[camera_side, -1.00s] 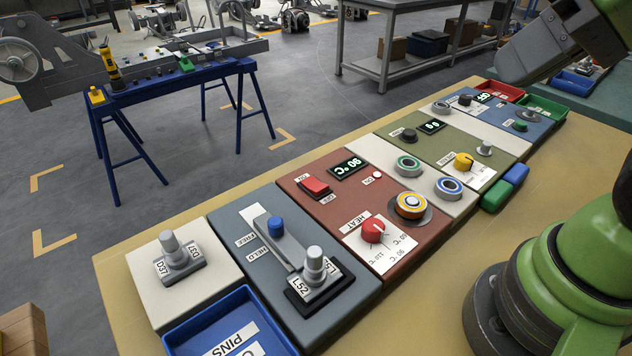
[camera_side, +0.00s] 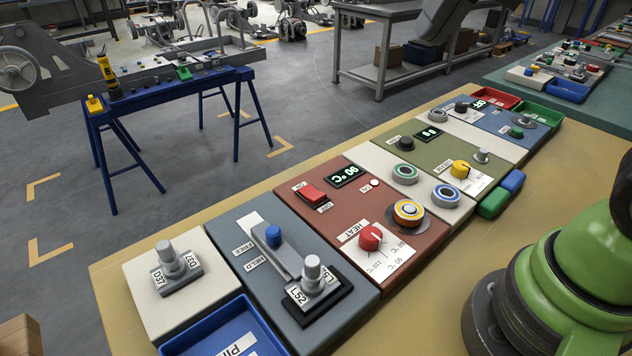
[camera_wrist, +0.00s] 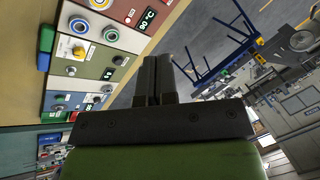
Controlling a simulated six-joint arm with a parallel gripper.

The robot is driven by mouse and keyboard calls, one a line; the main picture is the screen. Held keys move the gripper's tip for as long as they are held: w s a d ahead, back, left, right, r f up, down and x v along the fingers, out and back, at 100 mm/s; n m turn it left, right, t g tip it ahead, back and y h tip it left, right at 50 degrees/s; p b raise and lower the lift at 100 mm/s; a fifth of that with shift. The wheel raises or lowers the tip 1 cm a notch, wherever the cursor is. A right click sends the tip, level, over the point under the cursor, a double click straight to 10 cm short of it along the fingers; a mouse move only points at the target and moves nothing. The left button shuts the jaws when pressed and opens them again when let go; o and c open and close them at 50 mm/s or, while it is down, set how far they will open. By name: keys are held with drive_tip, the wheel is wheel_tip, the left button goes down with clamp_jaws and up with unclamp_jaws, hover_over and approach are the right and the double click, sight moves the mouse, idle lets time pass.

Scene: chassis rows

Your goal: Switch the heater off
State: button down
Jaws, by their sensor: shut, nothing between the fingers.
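The heater panel (camera_side: 345,262) is the red-brown block in the row. It carries a red rocker switch (camera_side: 312,195) between small ON and OFF labels; which side is pressed I cannot tell. Beside it are a lit display (camera_side: 348,176) reading 90 °C, a small pale lamp (camera_side: 375,183) and a red HEAT dial (camera_side: 370,238). In the wrist view, my gripper (camera_wrist: 154,62) is shut and empty, its fingers pointing past the panels toward the floor. That view shows the heater panel (camera_wrist: 122,12) at the top; the rocker is not clearly seen there. My gripper's fingers do not show in the side view.
Left of the heater is a blue-grey panel (camera_side: 240,225) with a blue-knobbed slide and an upright grey post. To the right are a beige strip (camera_side: 375,157) with ringed buttons, a green panel (camera_side: 455,155) and a blue one. A blue bin (camera_side: 190,343) stands at the front. Space above the heater is clear.

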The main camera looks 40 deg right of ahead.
drive_tip(key=w+a+f+m+g, duration=0.1)
drive_tip(key=w+f+m+g, duration=0.3)
drive_tip(key=w, duration=0.7)
drive_tip(key=m+g+h, duration=0.2)
drive_tip(key=m, duration=0.4)
hover_over(318, 194)
drive_tip(key=w, duration=0.2)
wheel_tip(318, 194, down, 11)
drive_tip(key=shift+w+f, duration=0.1)
drive_tip(key=shift+w, duration=0.1)
drive_tip(key=f, duration=0.4)
drive_tip(key=s+f, duration=0.1)
drive_tip(key=f, duration=0.4)
drive_tip(key=s+f, duration=0.1)
drive_tip(key=f, duration=0.3)
drive_tip(key=shift+f, duration=0.4)
